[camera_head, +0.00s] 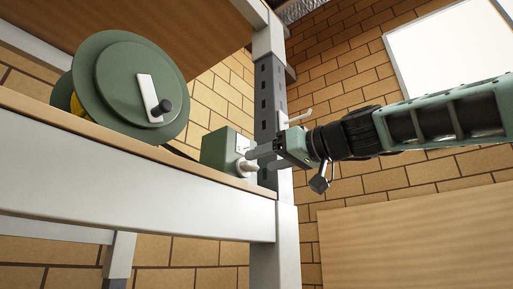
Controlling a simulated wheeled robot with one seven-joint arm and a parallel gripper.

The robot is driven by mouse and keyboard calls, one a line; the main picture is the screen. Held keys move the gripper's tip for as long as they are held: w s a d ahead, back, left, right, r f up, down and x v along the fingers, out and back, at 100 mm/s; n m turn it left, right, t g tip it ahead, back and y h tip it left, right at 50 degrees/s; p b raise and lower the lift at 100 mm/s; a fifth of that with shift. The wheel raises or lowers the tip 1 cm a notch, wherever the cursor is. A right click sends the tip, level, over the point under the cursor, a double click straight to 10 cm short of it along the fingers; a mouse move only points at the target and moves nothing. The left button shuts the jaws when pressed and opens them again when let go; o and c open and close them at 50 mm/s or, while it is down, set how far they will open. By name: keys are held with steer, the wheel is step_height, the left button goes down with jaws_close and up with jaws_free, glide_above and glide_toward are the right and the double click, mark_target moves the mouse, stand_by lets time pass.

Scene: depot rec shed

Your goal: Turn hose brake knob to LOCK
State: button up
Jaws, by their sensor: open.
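The hose reel (126,88) is a green drum with a white crank and dark handle, standing on the shelf at the upper left. A green box (219,151) sits on the same shelf near the corner post. A small pale knob (247,168) sticks out of the box's right face. My gripper (257,161) reaches in from the right with its fingers open at the knob. I cannot tell whether the fingers touch the knob or straddle it. Markings on the box face are too small to read, and the fingers partly cover that face.
The shelf (120,139) has a thick pale front edge just below the box. A grey upright post (270,95) with holes stands right behind my gripper. A pale hook (298,117) juts from the post. A wooden panel (420,240) fills the lower right.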

mark_target(253, 163)
steer(key=shift+p+x, duration=1.05)
steer(key=shift+x, duration=0.65)
steer(key=c, duration=1)
